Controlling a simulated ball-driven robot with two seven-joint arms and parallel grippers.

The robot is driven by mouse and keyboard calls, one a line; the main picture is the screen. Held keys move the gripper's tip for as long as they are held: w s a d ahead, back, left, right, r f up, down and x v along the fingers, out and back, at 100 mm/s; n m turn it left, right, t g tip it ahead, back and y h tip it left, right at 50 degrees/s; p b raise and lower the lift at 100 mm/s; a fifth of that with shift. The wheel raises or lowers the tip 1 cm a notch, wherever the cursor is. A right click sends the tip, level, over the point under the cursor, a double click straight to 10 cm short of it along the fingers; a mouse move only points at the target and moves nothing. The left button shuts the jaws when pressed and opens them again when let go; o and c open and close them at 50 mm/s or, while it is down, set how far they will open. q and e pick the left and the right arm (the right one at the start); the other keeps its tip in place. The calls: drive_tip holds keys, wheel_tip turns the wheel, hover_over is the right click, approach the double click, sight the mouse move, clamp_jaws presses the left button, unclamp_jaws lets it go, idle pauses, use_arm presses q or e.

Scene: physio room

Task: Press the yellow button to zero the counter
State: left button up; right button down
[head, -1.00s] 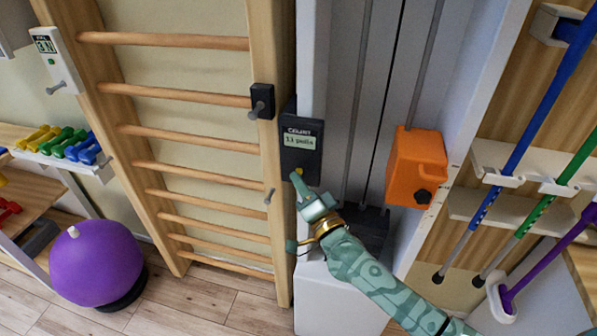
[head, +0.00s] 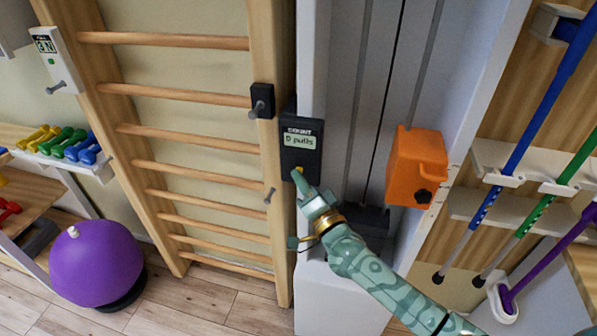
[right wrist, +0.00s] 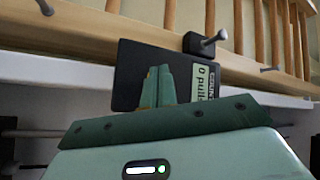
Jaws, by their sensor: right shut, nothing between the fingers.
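The counter (head: 302,146) is a dark box on the white machine frame beside the wooden wall bars, and its display reads "0 pulls". It also shows in the right wrist view (right wrist: 128,86), turned on its side. The yellow button (head: 299,170) sits low on the counter's face, partly covered by my fingertips. My right gripper (head: 297,177) is shut and empty, its tips at the button; whether they touch it I cannot tell. In the right wrist view the shut fingers (right wrist: 159,85) overlap the counter and hide the button. My left gripper is not in view.
Wooden wall bars (head: 190,133) with bolts and a black bracket (head: 262,101) stand just left of the counter. An orange container (head: 415,168) is to the right, near the cables. A purple ball (head: 97,263) rests on the floor at left.

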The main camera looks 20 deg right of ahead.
idle(0.4)
drive_tip(key=shift+s+a+p, duration=0.45)
drive_tip(key=shift+s, duration=0.3)
drive_tip(key=s+a+p, duration=0.1)
drive_tip(key=s, duration=0.1)
drive_tip(key=s+a+p, duration=0.1)
drive_tip(key=s, duration=0.1)
drive_tip(key=shift+a, duration=0.4)
idle(0.5)
